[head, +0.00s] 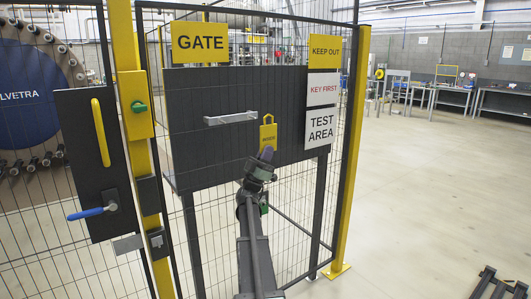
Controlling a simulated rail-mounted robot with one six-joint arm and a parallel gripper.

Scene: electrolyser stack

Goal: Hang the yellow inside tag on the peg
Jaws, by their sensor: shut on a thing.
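The yellow inside tag (268,142) is upright in front of the dark board (200,146), with a loop at its top. My gripper (266,155) is below it and shut on its lower end. A light grey bar (231,118) juts from the board just left of the tag's top. I cannot make out a separate peg; it may be hidden behind the tag. I cannot tell whether the tag touches the board.
A yellow-framed mesh fence (343,165) surrounds the board. A gate panel with a yellow handle (101,133) and a blue lever (86,214) stands at left. Signs (323,89) hang at the board's right. Open floor (430,190) lies to the right.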

